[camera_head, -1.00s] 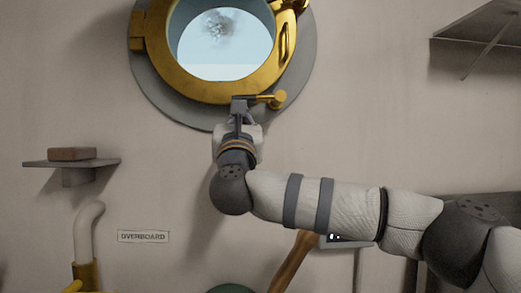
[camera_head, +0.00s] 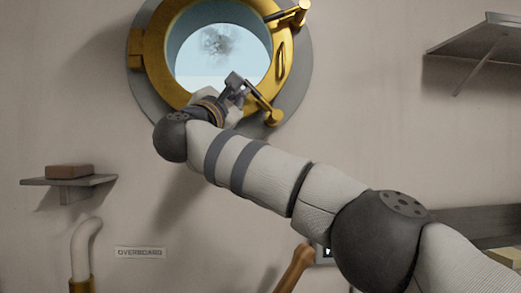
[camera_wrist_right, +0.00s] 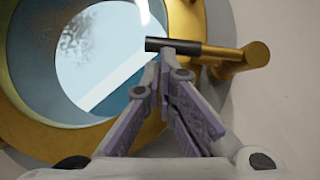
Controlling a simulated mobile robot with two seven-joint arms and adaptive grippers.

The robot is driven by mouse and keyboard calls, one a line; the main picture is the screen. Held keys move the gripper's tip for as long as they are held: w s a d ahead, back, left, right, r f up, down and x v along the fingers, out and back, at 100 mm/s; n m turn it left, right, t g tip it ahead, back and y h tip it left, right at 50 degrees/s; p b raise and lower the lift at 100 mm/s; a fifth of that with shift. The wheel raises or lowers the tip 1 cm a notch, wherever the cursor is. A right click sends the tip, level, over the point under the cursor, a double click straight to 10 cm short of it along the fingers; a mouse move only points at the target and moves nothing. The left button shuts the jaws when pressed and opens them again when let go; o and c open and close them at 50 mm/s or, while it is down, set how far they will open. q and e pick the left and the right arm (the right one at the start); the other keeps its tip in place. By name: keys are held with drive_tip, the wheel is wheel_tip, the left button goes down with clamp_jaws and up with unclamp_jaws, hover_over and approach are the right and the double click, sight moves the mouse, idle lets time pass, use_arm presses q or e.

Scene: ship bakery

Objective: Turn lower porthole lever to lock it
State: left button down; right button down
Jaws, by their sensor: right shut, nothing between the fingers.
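The round brass porthole (camera_head: 152,62) is on the wall, with its window frame shut against the ring. The lower porthole lever (camera_head: 265,108) sits at the ring's lower right. It slants from a round knob at lower right up to the left, over the frame. My right gripper (camera_head: 237,84) is at the lever's upper-left end, its fingers closed together. In the right wrist view the fingertips (camera_wrist_right: 166,58) meet just below a dark bar in line with the brass lever (camera_wrist_right: 228,60); whether they touch is unclear. My left gripper is out of view.
An upper brass lever (camera_head: 290,15) sits at the ring's upper right. A small shelf (camera_head: 95,181) with a brown block (camera_head: 70,171) is at left. A grey shelf (camera_head: 480,42) juts out at upper right. The wall around the porthole is mostly bare.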

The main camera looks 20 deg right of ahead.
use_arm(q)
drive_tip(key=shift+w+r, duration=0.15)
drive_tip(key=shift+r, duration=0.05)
use_arm(e)
drive_tip(key=shift+d+r, duration=0.15)
drive_tip(key=shift+r, duration=0.25)
